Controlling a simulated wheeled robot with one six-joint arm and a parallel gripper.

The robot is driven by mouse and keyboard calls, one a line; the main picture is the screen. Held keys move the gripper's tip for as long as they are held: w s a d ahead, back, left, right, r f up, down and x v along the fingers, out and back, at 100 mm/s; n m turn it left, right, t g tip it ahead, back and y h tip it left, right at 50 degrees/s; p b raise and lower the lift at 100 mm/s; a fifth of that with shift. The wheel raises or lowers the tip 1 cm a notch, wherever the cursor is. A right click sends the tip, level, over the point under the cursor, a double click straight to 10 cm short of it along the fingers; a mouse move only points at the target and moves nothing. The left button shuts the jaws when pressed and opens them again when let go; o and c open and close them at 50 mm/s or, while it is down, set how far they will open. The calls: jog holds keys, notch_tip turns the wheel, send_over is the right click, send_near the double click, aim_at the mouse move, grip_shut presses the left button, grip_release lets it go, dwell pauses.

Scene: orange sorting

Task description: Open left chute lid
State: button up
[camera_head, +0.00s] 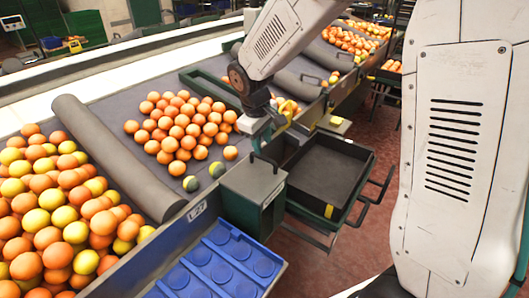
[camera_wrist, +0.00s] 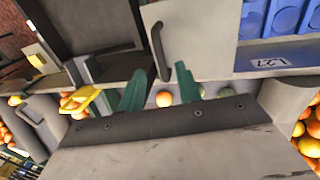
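The left chute lid (camera_head: 254,178) is a flat grey plate, shut on top of a dark green box beside the conveyor. Its curved black handle (camera_head: 265,159) stands at the far edge. In the wrist view the lid (camera_wrist: 205,35) fills the top middle, with the handle (camera_wrist: 157,50) along its left side. My gripper (camera_head: 262,122) is above the far edge of the lid, near the handle. In the wrist view my gripper (camera_wrist: 161,86) has its two green fingers apart, with nothing held. The handle's lower end shows between the fingertips; I cannot tell whether they touch it.
An open black drawer-like tray (camera_head: 325,172) is right of the lid. A blue tray (camera_head: 222,265) lies in front. Oranges (camera_head: 180,125) lie on the conveyor, with two greenish fruits (camera_head: 191,184) near the lid. A grey roller (camera_head: 115,155) crosses the belt.

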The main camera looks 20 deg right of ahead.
aim_at(265, 157)
jog(key=f, duration=0.3)
jog(key=d+f, duration=0.1)
jog(key=f, duration=0.1)
jog(key=shift+w+f, duration=0.15)
jog(key=shift+w, duration=0.2)
grip_shut()
